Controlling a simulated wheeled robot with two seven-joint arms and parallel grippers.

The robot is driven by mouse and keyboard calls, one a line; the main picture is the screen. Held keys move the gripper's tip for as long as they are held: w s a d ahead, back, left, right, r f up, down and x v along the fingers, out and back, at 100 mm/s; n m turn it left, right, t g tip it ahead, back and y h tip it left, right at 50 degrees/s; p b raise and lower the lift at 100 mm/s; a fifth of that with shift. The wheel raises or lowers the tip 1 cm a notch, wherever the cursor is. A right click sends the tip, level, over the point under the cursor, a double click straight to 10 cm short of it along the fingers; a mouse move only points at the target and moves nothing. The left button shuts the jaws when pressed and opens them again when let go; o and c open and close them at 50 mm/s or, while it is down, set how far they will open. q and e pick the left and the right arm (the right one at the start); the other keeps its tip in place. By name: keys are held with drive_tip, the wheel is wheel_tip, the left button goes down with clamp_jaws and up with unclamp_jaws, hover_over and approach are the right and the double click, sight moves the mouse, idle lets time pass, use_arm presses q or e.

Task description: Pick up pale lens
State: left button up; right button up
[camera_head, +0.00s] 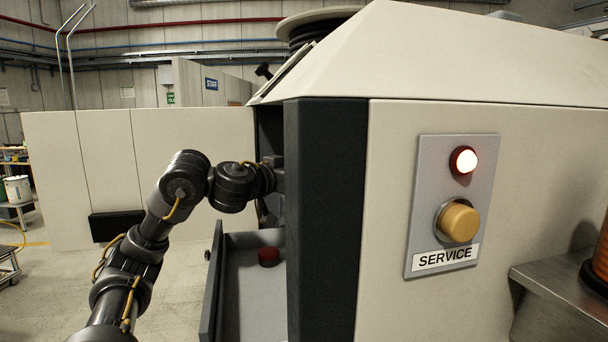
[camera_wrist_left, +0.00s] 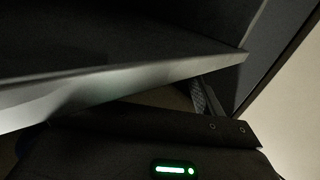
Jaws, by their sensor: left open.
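I cannot make out a pale lens in either view. My left arm comes in from the left in the head view and reaches behind the dark post of the cabinet, so its gripper is mostly hidden there. In the left wrist view, the left gripper (camera_wrist_left: 203,98) is dark and partly seen, close to a grey ledge (camera_wrist_left: 130,82); it is open and I see nothing held. A dark red round cap (camera_head: 268,257) lies in the open drawer (camera_head: 244,300) below the arm. My right gripper is not in view.
The dark cabinet post (camera_head: 325,215) stands right of the arm. The service panel (camera_head: 425,200) on the cream wall has a lit red-rimmed lamp (camera_head: 463,160) and a yellow knob (camera_head: 459,222). A metal shelf (camera_head: 560,275) juts out at right.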

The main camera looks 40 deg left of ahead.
use_arm(q)
drive_tip(key=w, duration=0.3)
drive_tip(key=shift+w+a+f, duration=0.2)
drive_tip(key=shift+w, duration=0.05)
drive_tip(key=shift+s+r, duration=0.1)
drive_tip(key=shift+s, duration=0.05)
drive_tip(key=shift+c, duration=0.2)
drive_tip(key=c, duration=1)
drive_tip(key=shift+c, duration=0.2)
drive_tip(key=shift+r, duration=0.3)
